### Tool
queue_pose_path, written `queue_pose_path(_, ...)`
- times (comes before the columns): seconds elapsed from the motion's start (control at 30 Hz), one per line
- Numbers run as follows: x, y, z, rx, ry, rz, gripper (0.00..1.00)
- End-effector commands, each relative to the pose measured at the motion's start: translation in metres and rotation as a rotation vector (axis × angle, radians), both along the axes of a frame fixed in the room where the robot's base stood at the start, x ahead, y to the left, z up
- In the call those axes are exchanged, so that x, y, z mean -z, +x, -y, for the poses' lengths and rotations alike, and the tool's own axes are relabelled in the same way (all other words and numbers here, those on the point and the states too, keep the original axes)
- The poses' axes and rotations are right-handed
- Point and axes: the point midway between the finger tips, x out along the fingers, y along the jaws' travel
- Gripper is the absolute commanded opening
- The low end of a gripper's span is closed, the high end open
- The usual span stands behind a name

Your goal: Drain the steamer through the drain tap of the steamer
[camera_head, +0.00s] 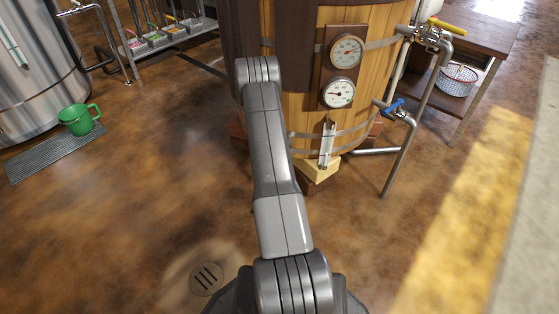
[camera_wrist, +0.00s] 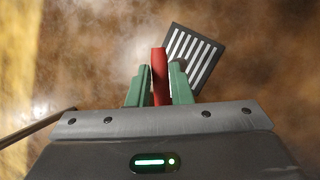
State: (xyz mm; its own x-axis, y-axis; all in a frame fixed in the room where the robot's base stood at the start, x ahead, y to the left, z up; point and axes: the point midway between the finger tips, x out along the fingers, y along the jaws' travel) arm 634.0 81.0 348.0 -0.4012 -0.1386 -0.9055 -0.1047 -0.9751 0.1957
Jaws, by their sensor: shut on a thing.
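The steamer (camera_head: 290,120) is a wooden-staved tub with metal hoops. It stands upright beyond my arm in the head view. In the wrist view my gripper (camera_wrist: 160,68) has its two green fingers shut on a narrow red bar (camera_wrist: 159,62), which looks like a lever. The rest of that red part is hidden, so I cannot tell whether it belongs to the steamer's drain tap. In the head view my gripper is hidden. A blue-handled valve (camera_head: 397,110) sits on a pipe at the steamer's right side.
A slotted grate (camera_wrist: 193,58) lies on the floor beyond my fingers. A round floor drain (camera_head: 206,279) is at lower left of the head view. A yellow-handled valve (camera_head: 430,38) is at upper right. Open floor lies left of my arm.

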Motion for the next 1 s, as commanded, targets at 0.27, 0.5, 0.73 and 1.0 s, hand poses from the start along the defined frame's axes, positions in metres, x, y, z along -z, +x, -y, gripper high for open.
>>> queue_pose_path(0.27, -0.0008, 0.0016, -0.0018, 0.015, 0.002, 0.004, 0.0)
queue_pose_path(0.5, -0.0008, 0.0018, -0.0017, 0.014, 0.002, 0.005, 0.21)
queue_pose_path(0.73, -0.0004, 0.0011, -0.0014, 0.014, 0.001, 0.003, 0.41)
queue_pose_path(1.0, -0.0005, 0.0001, 0.0012, -0.017, -0.001, 0.002, 0.41)
